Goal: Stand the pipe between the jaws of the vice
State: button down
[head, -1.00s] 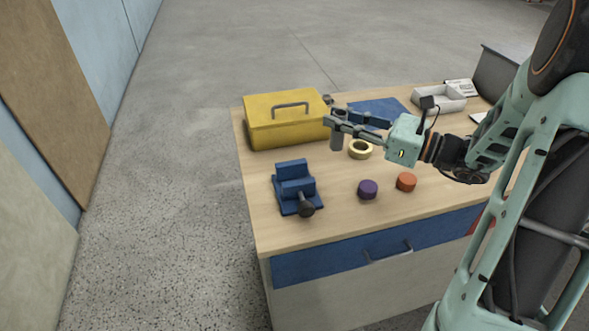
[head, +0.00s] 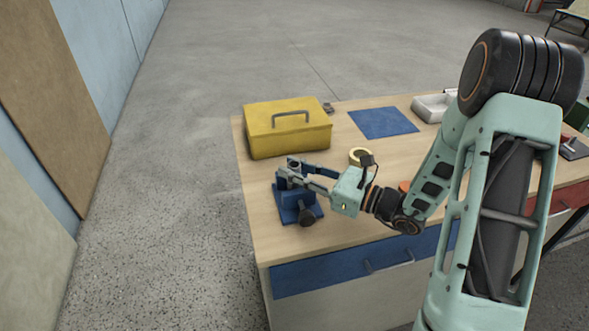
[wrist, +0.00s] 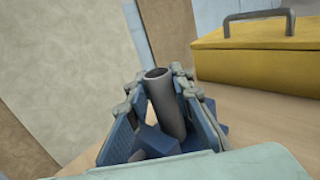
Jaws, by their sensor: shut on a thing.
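The blue vice (head: 286,212) stands near the left front of the bench, with its dark handle knob towards the front. My gripper (head: 291,171) is over the vice, reaching in from the right, and is shut on the grey hollow pipe (wrist: 168,104). The pipe is about upright, its open end up, between the fingers in the wrist view. Blue parts of the vice (wrist: 152,141) show just beside and below the pipe there. The pipe's lower end is hidden, so I cannot tell whether it is between the jaws or above them.
A yellow toolbox (head: 285,137) stands just behind the vice. A tape roll (head: 360,155), a blue mat (head: 383,122) and a pale tray (head: 432,107) are further right. An orange disc (head: 404,186) is partly hidden by my arm. The bench's left edge is close to the vice.

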jog(key=shift+f, duration=0.2)
jog(key=c, duration=1.7)
grip_release()
jog(key=shift+r, duration=0.15)
jog(key=shift+r, duration=0.2)
jog(key=b+v, duration=0.1)
jog(key=v, duration=1.1)
jog(key=shift+a, duration=0.1)
